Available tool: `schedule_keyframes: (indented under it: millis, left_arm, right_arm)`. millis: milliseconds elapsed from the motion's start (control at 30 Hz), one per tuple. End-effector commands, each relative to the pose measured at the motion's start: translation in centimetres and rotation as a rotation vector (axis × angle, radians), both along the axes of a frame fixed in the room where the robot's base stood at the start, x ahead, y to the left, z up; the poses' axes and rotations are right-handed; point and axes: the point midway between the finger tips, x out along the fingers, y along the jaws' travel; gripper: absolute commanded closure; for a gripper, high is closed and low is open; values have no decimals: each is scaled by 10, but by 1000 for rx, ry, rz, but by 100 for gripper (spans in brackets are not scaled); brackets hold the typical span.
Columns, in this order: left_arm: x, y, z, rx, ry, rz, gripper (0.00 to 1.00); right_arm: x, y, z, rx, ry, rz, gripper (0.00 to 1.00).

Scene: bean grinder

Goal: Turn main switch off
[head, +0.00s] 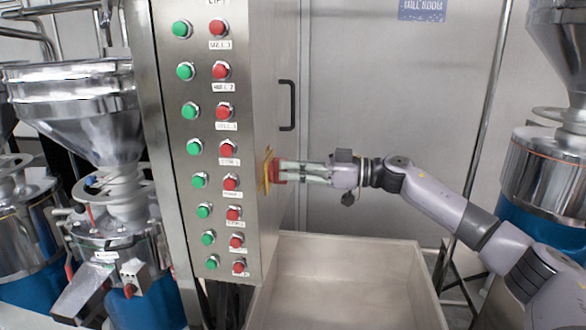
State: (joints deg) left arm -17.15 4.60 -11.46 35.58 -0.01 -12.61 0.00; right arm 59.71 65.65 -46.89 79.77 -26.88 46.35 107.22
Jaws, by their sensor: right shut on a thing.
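The main switch (277,170) is a red knob on a yellow plate, on the right side face of the grey control cabinet (272,100). My right gripper (288,172) reaches in from the right and is shut on the red knob. The gripper's fingers hide part of the knob, and its exact angle is hard to tell. My left gripper is not in view.
The cabinet front carries a column of green buttons (186,71) and a column of red buttons (221,70) with labels. A black handle (288,106) is above the switch. A metal tray (345,245) lies below my arm. Steel grinders (85,110) stand at left and right.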

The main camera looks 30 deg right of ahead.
Motion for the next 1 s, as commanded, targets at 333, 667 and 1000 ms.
schedule_keyframes:
  millis: [333, 667, 1000]
  left_arm:
    - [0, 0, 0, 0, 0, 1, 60]
    - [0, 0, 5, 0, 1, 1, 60]
    - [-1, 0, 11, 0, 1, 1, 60]
  right_arm:
    - [0, -1, 0, -2, -2, -2, 100]
    - [-1, 1, 1, -64, -85, -1, 100]
    - [-4, 3, -1, -238, -314, -1, 100]
